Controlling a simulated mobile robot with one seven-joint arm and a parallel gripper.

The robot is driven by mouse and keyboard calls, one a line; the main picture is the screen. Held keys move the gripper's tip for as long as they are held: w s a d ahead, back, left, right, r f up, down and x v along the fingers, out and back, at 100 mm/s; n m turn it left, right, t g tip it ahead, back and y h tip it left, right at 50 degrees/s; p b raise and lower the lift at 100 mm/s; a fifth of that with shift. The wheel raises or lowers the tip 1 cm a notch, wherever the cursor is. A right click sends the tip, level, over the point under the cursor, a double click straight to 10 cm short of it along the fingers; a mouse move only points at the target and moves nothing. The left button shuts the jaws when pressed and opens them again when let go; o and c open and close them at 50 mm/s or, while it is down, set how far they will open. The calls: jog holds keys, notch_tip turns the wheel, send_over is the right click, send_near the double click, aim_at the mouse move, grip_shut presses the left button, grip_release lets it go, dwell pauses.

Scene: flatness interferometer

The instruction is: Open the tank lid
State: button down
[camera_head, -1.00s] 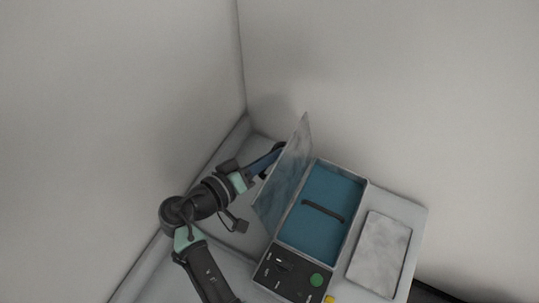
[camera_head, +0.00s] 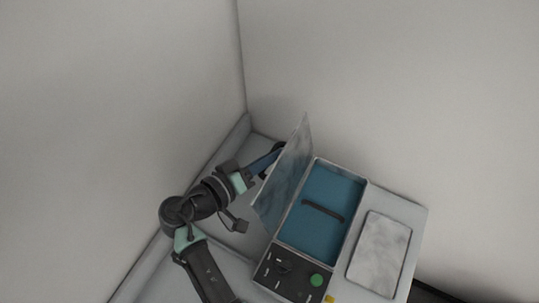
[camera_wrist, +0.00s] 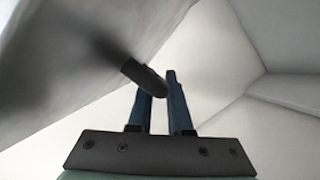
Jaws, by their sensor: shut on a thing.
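The tank lid (camera_head: 285,175) is a grey, partly see-through panel. It stands raised on the left side of the tank (camera_head: 320,212), which is a box with a blue inside and a dark bar across it. My gripper shows in the wrist view (camera_wrist: 160,85) with two blue fingers shut on a dark round handle (camera_wrist: 146,77) that sticks out from the lid (camera_wrist: 80,60). In the head view my gripper (camera_head: 272,158) is at the lid's left side, and its fingertips are partly hidden by the lid.
A dark control panel (camera_head: 287,273) with a green button (camera_head: 317,280) sits in front of the tank. A grey slab (camera_head: 379,250) lies to the tank's right. Pale walls (camera_head: 390,90) stand close behind and to the left.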

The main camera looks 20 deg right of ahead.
jog(key=shift+s+d+r+m+y, duration=0.2)
jog(key=shift+s+d+r+m, duration=0.1)
jog(key=shift+s+d+m, duration=0.15)
jog(key=shift+s+d+r+m+y, duration=0.25)
jog(key=shift+s+d+m, duration=0.1)
jog(key=shift+s, duration=0.15)
jog(key=c, duration=1.1)
grip_release()
jog(key=shift+a, duration=0.1)
jog(key=shift+b, duration=0.3)
jog(key=b+v, duration=0.3)
jog(key=v, duration=1)
jog(key=shift+s+f+b, duration=0.1)
jog(key=shift+s+b, duration=0.05)
jog(key=shift+b, duration=0.25)
